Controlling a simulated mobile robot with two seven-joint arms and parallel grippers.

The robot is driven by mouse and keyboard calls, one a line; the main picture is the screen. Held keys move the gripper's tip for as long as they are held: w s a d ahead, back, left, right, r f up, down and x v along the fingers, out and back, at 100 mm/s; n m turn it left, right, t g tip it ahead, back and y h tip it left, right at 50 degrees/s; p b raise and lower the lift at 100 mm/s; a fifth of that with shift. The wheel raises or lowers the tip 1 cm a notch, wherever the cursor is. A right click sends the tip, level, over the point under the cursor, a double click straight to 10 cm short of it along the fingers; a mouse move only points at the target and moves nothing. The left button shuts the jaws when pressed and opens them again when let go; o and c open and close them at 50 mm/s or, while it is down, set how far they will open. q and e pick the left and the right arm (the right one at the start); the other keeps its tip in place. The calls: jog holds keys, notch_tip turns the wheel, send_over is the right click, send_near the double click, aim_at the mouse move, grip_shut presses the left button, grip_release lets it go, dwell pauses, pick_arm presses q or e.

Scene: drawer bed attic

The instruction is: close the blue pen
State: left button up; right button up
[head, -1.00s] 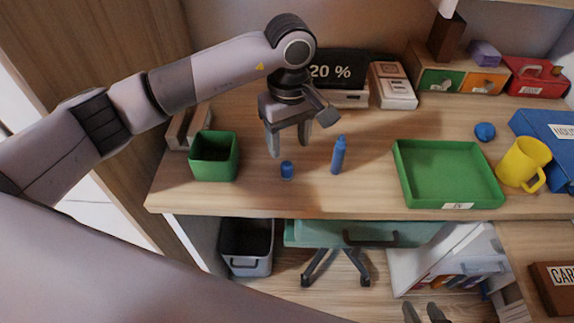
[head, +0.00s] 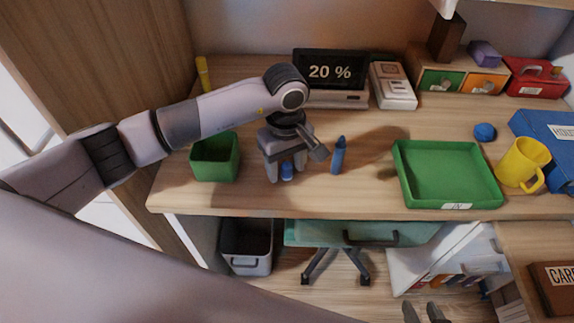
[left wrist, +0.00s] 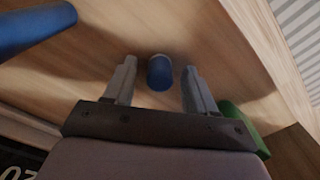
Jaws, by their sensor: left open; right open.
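The blue pen (head: 338,156) stands upright on the desk, its tip pointing up. It also shows in the left wrist view (left wrist: 36,26) at the upper left. Its small blue cap (head: 287,173) stands apart on the desk to the left of the pen; it also shows in the left wrist view (left wrist: 159,73). My left gripper (head: 286,174) is open, low over the desk, with its fingers on either side of the cap. A gap shows between cap and fingers in the left wrist view. My right gripper (head: 424,313) is open and empty at the bottom edge, below desk height.
A green box (head: 229,160) stands left of my left gripper. A green tray (head: 408,185) and a yellow mug (head: 522,162) are to the right. A screen (head: 330,71) and a white device (head: 393,86) stand behind. The desk between pen and tray is clear.

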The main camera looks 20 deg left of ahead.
aim_at(286, 163)
pick_arm(q)
grip_shut()
jog(key=shift+r, duration=0.1)
dwell(0.4)
notch_tip(286, 163, up, 20)
dwell(0.5)
